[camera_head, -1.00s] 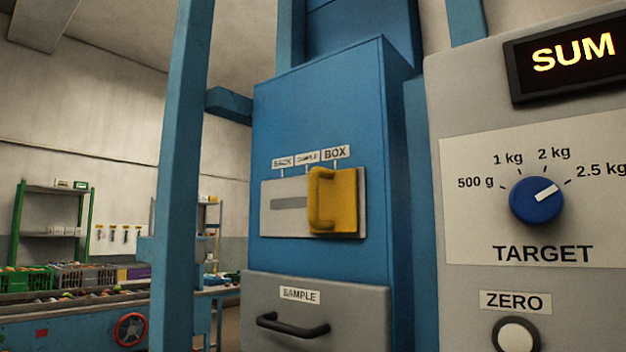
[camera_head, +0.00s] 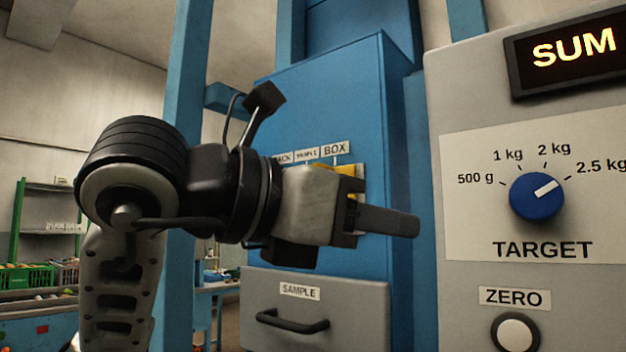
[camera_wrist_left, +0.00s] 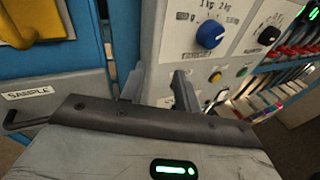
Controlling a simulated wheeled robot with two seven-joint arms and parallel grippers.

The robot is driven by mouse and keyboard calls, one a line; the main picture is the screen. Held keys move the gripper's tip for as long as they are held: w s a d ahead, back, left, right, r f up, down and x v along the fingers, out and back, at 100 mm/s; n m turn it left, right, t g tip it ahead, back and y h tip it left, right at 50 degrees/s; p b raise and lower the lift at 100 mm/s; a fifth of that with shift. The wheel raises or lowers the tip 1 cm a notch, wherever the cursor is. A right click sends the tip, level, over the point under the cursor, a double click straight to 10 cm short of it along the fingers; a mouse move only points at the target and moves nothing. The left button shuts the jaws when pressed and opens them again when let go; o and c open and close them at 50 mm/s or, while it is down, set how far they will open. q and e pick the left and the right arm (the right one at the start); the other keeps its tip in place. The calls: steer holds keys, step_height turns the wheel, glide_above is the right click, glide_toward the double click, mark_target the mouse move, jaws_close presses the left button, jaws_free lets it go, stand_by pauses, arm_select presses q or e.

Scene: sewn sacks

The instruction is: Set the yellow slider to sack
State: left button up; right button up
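The yellow slider (camera_head: 338,169) is mostly hidden behind my left gripper in the head view; a strip shows below the BOX label (camera_head: 335,148). In the left wrist view the yellow slider (camera_wrist_left: 30,22) is at the upper left, apart from the fingers. The SACK label (camera_head: 284,159) is left of SAMPLE and BOX, partly covered. My left gripper (camera_head: 405,224) is in front of the blue housing, pointing right past the slider. In the left wrist view its fingers (camera_wrist_left: 160,86) are apart with nothing between them. My right gripper is not in view.
A grey control panel (camera_head: 465,270) with a blue TARGET knob (camera_head: 536,196) and a ZERO button (camera_head: 516,333) stands to the right. A SAMPLE drawer (camera_head: 350,300) with a black handle is below the slider. A blue post (camera_head: 190,80) stands left.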

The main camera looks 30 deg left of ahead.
arm_select(q)
steer(key=s+a+r+n+t+y, duration=0.2)
steer(key=a+r+n+y, duration=0.15)
steer(key=a+y, duration=0.2)
steer(key=s+a+r+n+t+y, duration=0.1)
steer(key=s+a+r+n+y, duration=0.2)
steer(key=a, duration=0.4)
steer(key=shift+n+y, duration=0.65)
steer(key=shift+n, duration=0.1)
steer(key=w+p, duration=0.1)
steer(key=w, duration=0.4)
steer(key=w+a+p, duration=0.1)
steer(key=w, duration=0.5)
steer(key=w+p, duration=0.1)
steer(key=w, duration=0.4)
steer(key=shift+w+a, duration=0.2)
steer(key=shift+a, duration=0.1)
jaws_close()
